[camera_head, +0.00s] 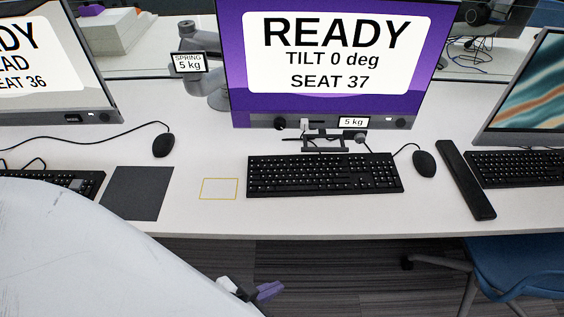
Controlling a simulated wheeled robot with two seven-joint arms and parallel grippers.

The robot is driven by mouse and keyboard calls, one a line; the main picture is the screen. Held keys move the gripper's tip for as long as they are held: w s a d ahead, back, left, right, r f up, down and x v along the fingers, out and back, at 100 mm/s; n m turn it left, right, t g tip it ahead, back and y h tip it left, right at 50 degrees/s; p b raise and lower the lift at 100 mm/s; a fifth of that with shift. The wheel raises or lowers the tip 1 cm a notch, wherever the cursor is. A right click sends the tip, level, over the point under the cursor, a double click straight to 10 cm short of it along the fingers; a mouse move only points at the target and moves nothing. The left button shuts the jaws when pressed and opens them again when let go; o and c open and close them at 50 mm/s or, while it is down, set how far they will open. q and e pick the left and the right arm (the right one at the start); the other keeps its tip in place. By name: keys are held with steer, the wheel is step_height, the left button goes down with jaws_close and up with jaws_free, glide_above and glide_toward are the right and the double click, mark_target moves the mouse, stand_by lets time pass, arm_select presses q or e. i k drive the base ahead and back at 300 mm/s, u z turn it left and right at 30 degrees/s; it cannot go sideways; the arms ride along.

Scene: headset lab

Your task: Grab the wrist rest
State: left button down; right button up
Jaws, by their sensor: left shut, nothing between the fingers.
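A long black bar that looks like the wrist rest (466,181) lies on the white desk (215,218). It sits at a slant between the black mouse (424,163) and the right-hand keyboard (520,167). My left gripper (268,291) shows small at the bottom, below the desk's front edge and over the floor. Its purple fingertips are shut and empty. It is well to the left of the bar and apart from it. My right gripper is out of view.
A middle keyboard (323,175) stands below the purple monitor (330,60) reading SEAT 37. A dark mat (137,193) and a yellow outlined rectangle (219,189) lie left of it. A blue chair (520,267) stands below the desk at right.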

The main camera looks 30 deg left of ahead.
mark_target(479, 206)
steer(key=u, duration=0.1)
steer(key=k, duration=0.25)
steer(key=u, duration=0.45)
steer(key=i, duration=0.4)
steer(key=u, duration=2.8)
steer(key=k, duration=1.45)
steer(key=z, duration=2.25)
steer(key=i, duration=0.2)
steer(key=z, duration=0.1)
